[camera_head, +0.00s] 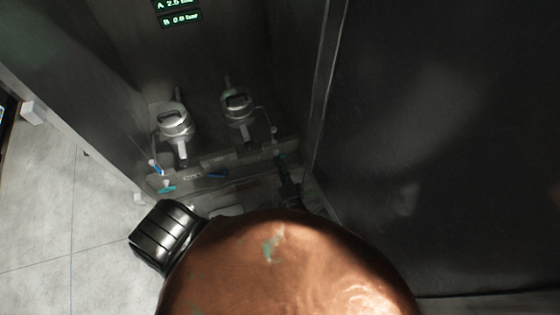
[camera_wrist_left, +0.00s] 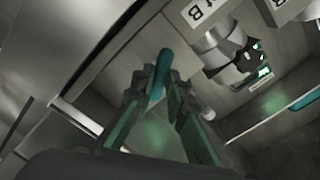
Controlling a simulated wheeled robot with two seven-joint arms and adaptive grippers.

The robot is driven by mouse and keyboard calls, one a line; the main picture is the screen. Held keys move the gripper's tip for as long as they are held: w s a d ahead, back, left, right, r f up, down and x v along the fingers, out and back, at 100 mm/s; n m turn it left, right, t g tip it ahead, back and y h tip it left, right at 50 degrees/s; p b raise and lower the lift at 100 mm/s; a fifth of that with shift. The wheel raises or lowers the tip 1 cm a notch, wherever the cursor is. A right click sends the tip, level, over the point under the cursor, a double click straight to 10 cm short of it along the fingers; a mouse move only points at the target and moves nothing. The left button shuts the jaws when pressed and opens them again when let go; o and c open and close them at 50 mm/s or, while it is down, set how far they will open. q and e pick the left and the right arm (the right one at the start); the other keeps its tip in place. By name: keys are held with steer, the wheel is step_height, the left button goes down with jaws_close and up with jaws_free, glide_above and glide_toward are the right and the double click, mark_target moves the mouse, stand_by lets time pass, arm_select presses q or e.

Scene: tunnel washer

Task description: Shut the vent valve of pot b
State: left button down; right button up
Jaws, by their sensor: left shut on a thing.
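My left gripper (camera_head: 281,158) reaches down at the right end of the ledge below the two pots. In the left wrist view its fingers (camera_wrist_left: 157,88) are shut on a teal lever handle (camera_wrist_left: 163,66), whose end sticks out past the fingertips. A label ending in "B" (camera_wrist_left: 207,10) is on the panel close by, so this looks like the vent valve of pot b. In the head view the gripper hides this handle. The right-hand pot (camera_head: 238,103), likely pot b, stands up and left of the gripper. My right gripper is not in view.
The left-hand pot (camera_head: 175,120) stands beside it. Readouts (camera_head: 180,19) show A 2.5 bar, B 0.8 bar. A dark wall (camera_head: 430,150) closes the right side.

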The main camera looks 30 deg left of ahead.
arm_select(q)
steer(key=m, duration=0.4)
steer(key=shift+a+p, duration=0.15)
steer(key=shift+p, duration=0.15)
steer(key=m, duration=0.3)
steer(key=shift+m+p, duration=0.3)
steer(key=c, duration=1.2)
jaws_free()
steer(key=shift+o, duration=0.2)
steer(key=b+v, duration=0.1)
steer(key=v, duration=0.7)
